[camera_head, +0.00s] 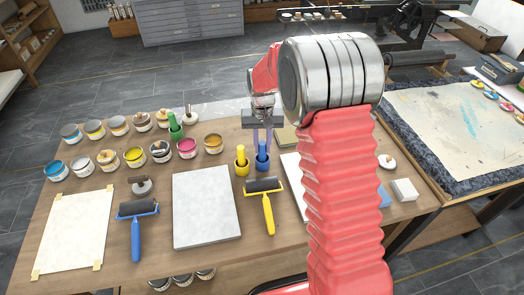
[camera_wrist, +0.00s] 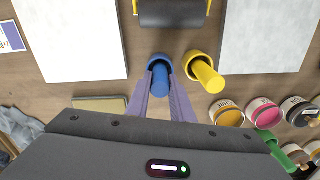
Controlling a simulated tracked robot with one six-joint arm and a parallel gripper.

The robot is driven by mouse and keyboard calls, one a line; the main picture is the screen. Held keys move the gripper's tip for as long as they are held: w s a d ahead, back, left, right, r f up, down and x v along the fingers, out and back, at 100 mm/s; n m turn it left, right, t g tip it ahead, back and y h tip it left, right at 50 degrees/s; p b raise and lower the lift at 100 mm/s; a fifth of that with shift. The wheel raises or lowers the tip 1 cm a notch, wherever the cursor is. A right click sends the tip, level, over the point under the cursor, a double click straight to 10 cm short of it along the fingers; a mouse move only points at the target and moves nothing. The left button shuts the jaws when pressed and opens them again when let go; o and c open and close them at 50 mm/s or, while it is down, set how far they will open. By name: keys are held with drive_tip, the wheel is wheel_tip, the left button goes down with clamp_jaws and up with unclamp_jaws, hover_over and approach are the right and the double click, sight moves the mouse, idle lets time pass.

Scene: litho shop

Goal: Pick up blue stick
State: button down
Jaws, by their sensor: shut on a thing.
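The blue stick (camera_head: 262,149) stands in a small blue cup (camera_head: 262,164) on the wooden table. In the wrist view the stick (camera_wrist: 163,71) shows between the finger ends, with the blue cup's rim (camera_wrist: 154,61) around it. My gripper (camera_head: 262,141) reaches down from above, its purple fingers shut on the blue stick; the fingers also show in the wrist view (camera_wrist: 162,84). The stick's lower end is hidden inside the cup.
A yellow cup with a yellow stick (camera_head: 241,152) stands close on the left. A yellow-handled roller (camera_head: 267,212) lies in front. A grey-white slab (camera_head: 207,208), a blue roller (camera_head: 137,236) and several paint tins (camera_head: 187,148) are further left.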

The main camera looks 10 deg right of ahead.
wheel_tip(320, 180, up, 10)
drive_tip(key=shift+f, duration=0.2)
drive_tip(key=shift+r, duration=0.25)
drive_tip(key=shift+s, duration=0.1)
idle(0.6)
